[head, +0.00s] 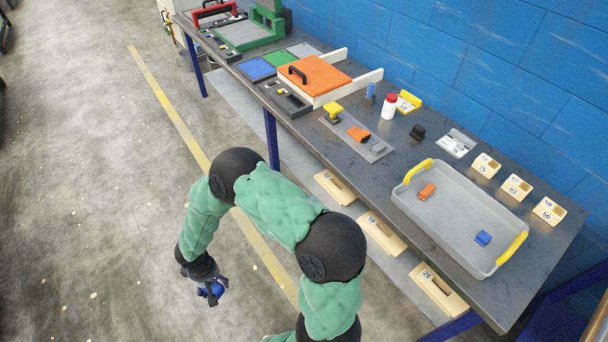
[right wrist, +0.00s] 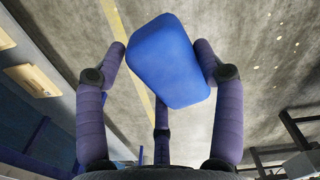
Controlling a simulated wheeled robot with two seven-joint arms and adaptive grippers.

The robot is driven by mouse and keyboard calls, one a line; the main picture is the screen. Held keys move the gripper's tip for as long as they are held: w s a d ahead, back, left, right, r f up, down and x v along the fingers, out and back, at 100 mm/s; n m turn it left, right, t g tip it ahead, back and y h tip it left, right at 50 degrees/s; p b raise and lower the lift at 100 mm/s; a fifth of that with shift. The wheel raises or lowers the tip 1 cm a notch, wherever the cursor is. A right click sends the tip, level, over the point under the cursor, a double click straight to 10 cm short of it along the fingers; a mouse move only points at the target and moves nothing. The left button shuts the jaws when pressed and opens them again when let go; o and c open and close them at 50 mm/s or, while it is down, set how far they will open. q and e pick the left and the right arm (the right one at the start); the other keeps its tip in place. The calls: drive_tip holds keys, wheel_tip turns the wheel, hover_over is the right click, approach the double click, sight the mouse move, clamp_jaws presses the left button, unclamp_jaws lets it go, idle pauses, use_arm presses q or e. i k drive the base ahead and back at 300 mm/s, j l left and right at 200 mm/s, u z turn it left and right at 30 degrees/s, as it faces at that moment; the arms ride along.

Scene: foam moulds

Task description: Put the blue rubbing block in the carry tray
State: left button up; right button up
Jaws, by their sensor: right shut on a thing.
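My right gripper (head: 211,289) hangs over the floor in front of the bench in the head view, well away from the tray. It is shut on a blue block (right wrist: 163,62), which sits between its fingers in the right wrist view. The grey carry tray (head: 448,220), with yellow handles, stands on the right part of the bench. An orange block (head: 427,191) lies inside it towards the left, and another small blue block (head: 483,238) lies inside near the right end. My left gripper is not in view.
The bench (head: 375,200) runs along a blue block wall. Numbered cream blocks (head: 516,187) stand behind the tray. A red-capped white bottle (head: 389,107) and an orange board (head: 313,75) stand farther left. Numbered cream fronts (head: 381,234) show below the bench edge.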

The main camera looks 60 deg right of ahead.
sight(450, 219)
drive_tip(key=z, duration=1.85)
